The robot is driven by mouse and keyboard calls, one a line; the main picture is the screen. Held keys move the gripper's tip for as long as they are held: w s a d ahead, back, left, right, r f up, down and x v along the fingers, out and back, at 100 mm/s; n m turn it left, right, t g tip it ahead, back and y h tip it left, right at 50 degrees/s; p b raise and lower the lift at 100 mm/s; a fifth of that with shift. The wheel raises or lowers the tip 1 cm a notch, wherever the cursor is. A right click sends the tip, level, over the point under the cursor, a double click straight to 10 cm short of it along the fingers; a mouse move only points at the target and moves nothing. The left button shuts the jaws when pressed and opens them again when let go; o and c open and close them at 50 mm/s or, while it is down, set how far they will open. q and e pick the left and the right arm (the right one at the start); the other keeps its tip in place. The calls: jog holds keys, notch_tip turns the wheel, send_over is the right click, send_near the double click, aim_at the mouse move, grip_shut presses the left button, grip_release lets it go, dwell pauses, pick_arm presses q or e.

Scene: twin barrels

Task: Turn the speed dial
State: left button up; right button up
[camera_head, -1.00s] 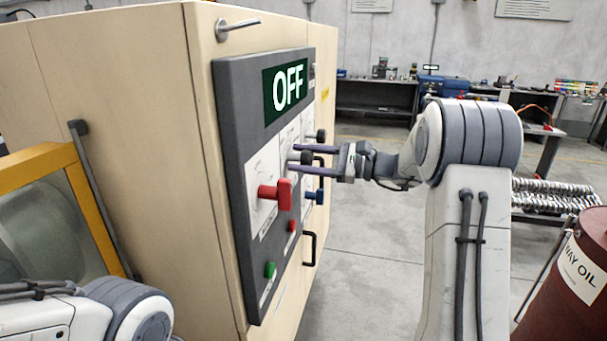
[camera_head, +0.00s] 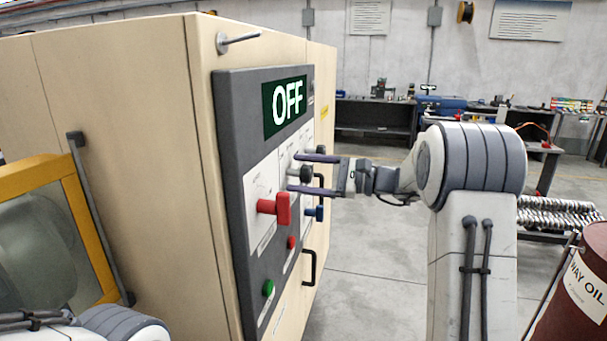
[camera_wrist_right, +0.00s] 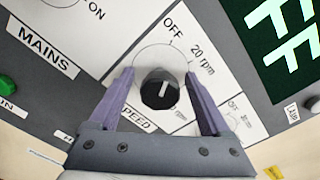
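The black speed dial (camera_wrist_right: 157,95) sits on a white plate marked SPEED, OFF and 20 rpm. Its white mark points roughly toward OFF. In the head view the dial (camera_head: 301,173) shows on the panel between my right fingers. My right gripper (camera_wrist_right: 157,72) is open, with one finger on each side of the dial and a gap to it on both sides. In the head view the right gripper (camera_head: 294,172) reaches the panel from the right. My left gripper is out of view; only part of my left arm shows at the lower left.
The dark panel (camera_head: 230,130) on the beige cabinet carries a display (camera_head: 285,107) reading OFF. A red switch (camera_head: 276,208), a blue knob (camera_head: 314,213), a red button (camera_head: 291,243) and a green button (camera_head: 268,288) are near. A dark red barrel (camera_head: 590,285) stands at right.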

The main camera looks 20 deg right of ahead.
jog(key=b+v, duration=0.2)
jog(key=v, duration=0.8)
jog(key=shift+s+d+b, duration=0.2)
jog(key=shift+b, duration=0.15)
